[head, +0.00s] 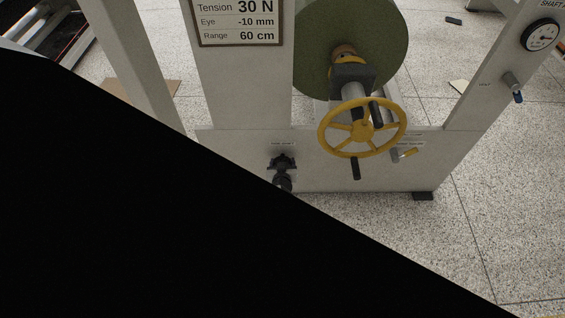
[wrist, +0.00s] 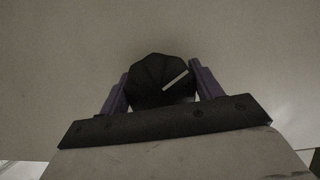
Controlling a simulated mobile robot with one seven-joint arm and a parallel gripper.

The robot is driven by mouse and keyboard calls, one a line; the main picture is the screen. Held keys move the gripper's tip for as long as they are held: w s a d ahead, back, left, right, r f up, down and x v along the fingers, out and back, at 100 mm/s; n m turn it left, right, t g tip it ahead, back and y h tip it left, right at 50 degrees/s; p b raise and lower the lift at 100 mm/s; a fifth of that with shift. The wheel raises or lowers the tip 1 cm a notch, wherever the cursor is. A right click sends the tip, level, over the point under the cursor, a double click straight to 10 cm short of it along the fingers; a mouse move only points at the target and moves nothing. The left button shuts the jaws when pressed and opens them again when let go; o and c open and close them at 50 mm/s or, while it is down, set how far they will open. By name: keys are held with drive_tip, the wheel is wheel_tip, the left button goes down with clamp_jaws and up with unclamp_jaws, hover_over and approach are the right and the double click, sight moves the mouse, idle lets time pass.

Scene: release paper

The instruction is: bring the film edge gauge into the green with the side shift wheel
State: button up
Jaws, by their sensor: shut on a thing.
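The side shift wheel appears to be the black faceted knob (head: 281,160) low on the pale machine frame in the head view, under a small label too blurred to read surely. In the wrist view the knob (wrist: 150,80) has a white index line slanting up to the right. My gripper (wrist: 160,74) is shut on this knob, with one purple finger on each side. In the head view my gripper (head: 283,182) shows only in part, just below the knob; a large black shape hides the rest. I cannot make out the film edge gauge in either view.
A yellow handwheel (head: 361,127) with dark handles stands out right of the knob, before a green roll (head: 385,45). A round dial (head: 541,36) and small valve (head: 512,82) sit on the right post. A sign (head: 240,20) reads tension, eye and range.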

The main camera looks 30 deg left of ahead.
drive_tip(key=shift+r+n+h+p, duration=0.2)
drive_tip(key=shift+n+h+p, duration=0.1)
drive_tip(key=shift+n+p, duration=0.3)
drive_tip(key=shift+f+n+t+h+p, duration=0.2)
drive_tip(key=shift+n+t+h+p, duration=0.1)
drive_tip(key=shift+n+t+p, duration=0.15)
drive_tip(key=o, duration=1)
